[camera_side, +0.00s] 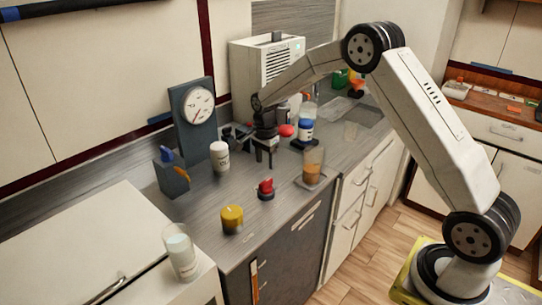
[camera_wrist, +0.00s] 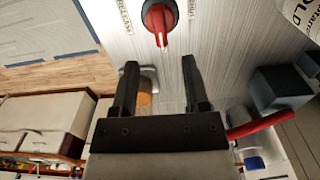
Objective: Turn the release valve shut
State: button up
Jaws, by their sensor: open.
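The release valve looks to be the red knob (camera_side: 266,187) on a dark round base on the grey counter. In the wrist view the red knob (camera_wrist: 158,20) is at the top edge, partly cut off, with its narrow end and a pale mark toward my gripper. Printed lettering lies beside it, too unclear to read fully. My gripper (camera_side: 264,160) points down above the counter, behind the knob in the side view. In the wrist view my gripper (camera_wrist: 160,64) has its fingers apart with nothing held. The knob lies beyond the fingertips, apart from them.
A glass with amber contents (camera_side: 313,172) stands right of the knob, a yellow-lidded jar (camera_side: 232,219) left in front. A white bottle (camera_side: 220,157), a gauge on a panel (camera_side: 199,105) and a blue-grey box (camera_side: 172,178) stand left. A blue-labelled bottle (camera_side: 305,131) stands behind.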

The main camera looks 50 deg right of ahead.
aim_at(266, 181)
jog(key=shift+f, duration=0.15)
jog(key=shift+f, duration=3.75)
grip_shut()
